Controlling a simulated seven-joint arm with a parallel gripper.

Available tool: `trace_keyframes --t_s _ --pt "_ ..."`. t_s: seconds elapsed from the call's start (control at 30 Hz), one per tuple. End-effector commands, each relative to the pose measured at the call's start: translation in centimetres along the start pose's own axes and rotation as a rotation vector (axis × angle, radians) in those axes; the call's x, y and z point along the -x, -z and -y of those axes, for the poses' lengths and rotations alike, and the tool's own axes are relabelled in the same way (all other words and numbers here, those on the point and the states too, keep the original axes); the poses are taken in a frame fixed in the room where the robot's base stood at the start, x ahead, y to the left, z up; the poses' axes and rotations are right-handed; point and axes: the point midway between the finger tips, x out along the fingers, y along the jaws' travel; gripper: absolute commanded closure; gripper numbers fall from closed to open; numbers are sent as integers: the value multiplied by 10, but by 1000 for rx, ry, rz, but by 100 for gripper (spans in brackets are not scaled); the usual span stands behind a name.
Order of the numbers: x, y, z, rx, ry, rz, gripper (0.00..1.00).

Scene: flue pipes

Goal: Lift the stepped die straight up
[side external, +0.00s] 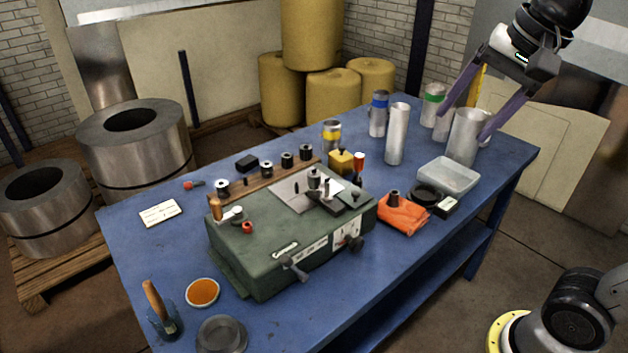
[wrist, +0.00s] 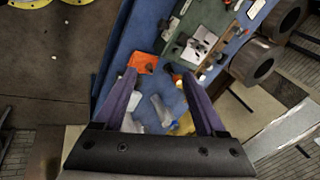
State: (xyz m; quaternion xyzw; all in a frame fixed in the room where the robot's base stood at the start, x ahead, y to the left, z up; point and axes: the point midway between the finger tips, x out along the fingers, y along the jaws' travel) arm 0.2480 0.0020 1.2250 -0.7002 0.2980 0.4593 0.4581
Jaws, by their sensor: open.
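Several small dark and silver stepped pieces stand in a row on the wooden rail (side external: 262,181) along the back of the green machine (side external: 285,240). Another silver-and-dark stepped piece (side external: 314,179) stands on the machine's top plate, and a dark one (side external: 394,197) is at the orange cloth (side external: 405,217). I cannot tell which of these is the stepped die. My gripper (side external: 463,125) is open and empty, high over the far right end of the table, away from the machine. In the wrist view its two purple fingers (wrist: 159,74) are spread, and the machine (wrist: 200,45) lies beyond them.
Upright metal tubes (side external: 396,134) and a wider one (side external: 464,138) stand near my gripper on the blue table (side external: 180,265). A clear tray (side external: 448,177), a black ring (side external: 425,194) and an orange dish (side external: 202,292) lie about. The table's front left is partly clear.

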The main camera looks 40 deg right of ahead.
Motion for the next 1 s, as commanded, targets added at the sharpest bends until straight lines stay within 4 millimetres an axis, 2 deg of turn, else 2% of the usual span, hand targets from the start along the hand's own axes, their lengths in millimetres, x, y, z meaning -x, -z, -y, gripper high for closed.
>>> trace_keyframes --t_s 0.03,0.17,0.27,0.47,0.6,0.8,0.9,1.0 --pt "1 9 23 -89 -18 8 27" --pt "-1 27 70 -309 -63 19 27" --pt "-11 40 105 -454 -102 23 27" --pt "-52 61 165 -683 -182 17 27" --pt "-97 70 199 -787 -243 8 27" --pt "-174 76 228 -813 -321 3 27" --pt "-207 74 232 -807 -357 2 27" --pt "-232 71 228 -801 -400 1 27"
